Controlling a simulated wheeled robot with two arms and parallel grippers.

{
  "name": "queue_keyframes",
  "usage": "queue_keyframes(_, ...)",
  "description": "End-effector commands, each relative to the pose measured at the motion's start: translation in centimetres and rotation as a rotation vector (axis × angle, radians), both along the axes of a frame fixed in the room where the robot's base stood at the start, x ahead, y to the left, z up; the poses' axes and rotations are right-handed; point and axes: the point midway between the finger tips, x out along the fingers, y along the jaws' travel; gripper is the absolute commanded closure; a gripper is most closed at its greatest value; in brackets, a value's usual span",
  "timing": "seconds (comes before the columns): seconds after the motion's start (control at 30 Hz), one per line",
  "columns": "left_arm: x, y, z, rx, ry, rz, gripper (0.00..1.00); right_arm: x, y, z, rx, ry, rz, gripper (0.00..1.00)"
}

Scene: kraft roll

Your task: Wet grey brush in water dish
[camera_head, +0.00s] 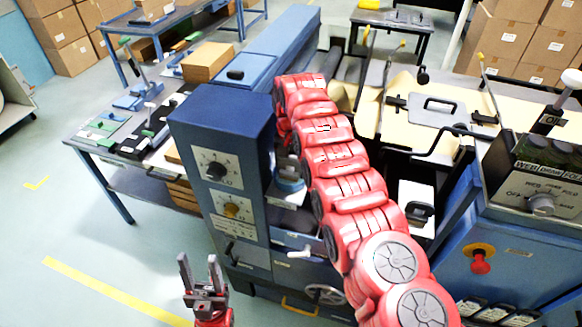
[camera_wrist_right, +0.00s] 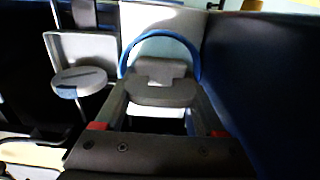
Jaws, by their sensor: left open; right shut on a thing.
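My left gripper (camera_head: 203,284) is open and empty, low in the head view in front of the blue cabinet. My right arm reaches away over the machine, and its red links hide much of the right gripper in the head view. In the wrist view the right gripper (camera_wrist_right: 163,100) is shut on a dark grey piece, which looks like the grey brush (camera_wrist_right: 160,70). A blue curved rim (camera_wrist_right: 160,34), apparently the water dish, arches just behind it. The dish (camera_head: 289,185) shows as a small blue round beside the cabinet. Contact with water cannot be seen.
The blue cabinet (camera_head: 222,150) with dials stands left of my right arm. In the wrist view a grey round disc (camera_wrist_right: 80,79) stands left of the gripper, and a dark blue wall (camera_wrist_right: 258,85) is close on the right. A tool bench (camera_head: 125,125) stands further left.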

Motion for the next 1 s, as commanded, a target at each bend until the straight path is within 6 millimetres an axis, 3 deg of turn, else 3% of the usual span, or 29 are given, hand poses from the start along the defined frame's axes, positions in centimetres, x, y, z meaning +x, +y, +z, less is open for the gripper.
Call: queue_keyframes(1.0,0.00,0.00,-0.78,0.000,0.000,0.000,0.50,0.00,0.00,-0.94,0.000,0.000,0.000,0.73)
